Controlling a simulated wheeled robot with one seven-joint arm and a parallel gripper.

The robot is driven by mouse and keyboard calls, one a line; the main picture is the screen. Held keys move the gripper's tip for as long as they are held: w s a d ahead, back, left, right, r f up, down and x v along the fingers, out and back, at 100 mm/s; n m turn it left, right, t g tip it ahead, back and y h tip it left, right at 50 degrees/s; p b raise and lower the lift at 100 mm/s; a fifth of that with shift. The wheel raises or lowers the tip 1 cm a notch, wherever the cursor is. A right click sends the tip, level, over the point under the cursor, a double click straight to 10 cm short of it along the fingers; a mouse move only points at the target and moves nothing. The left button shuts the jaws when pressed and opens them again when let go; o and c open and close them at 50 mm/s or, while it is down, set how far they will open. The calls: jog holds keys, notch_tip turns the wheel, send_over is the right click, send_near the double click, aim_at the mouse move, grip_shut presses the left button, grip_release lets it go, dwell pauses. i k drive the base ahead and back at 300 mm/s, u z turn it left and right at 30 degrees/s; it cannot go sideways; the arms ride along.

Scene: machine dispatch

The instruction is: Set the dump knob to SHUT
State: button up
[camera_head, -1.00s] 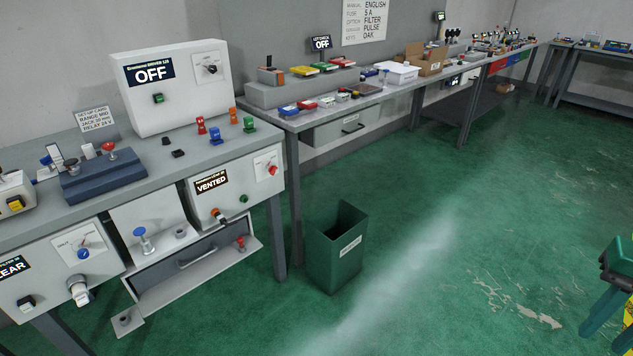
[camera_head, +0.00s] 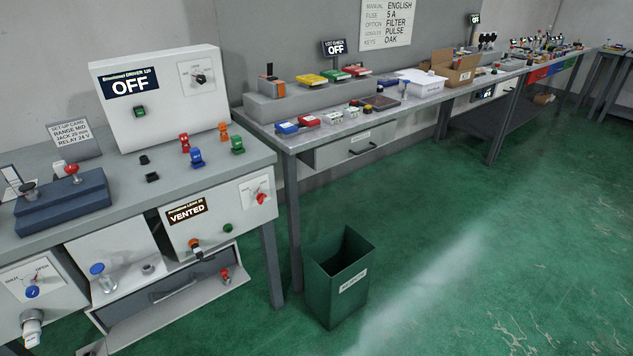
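A red knob (camera_head: 261,199) sits on a white dial plate at the right of the box whose display (camera_head: 187,213) reads VENTED. A blue knob (camera_head: 32,292) sits on a dial plate on the white unit at lower left; the marks there seem to read SHUT and OPEN. The red knob looks tilted, but its exact setting is unclear. My gripper is not in view.
A driver box (camera_head: 165,98) reading OFF stands on the workbench (camera_head: 215,180). A green bin (camera_head: 335,285) stands on the floor right of the bench. Open green floor lies to the right.

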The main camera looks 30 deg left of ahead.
aim_at(260, 196)
jog(key=u, duration=0.2)
jog(key=i, duration=1.35)
jog(key=u, duration=0.55)
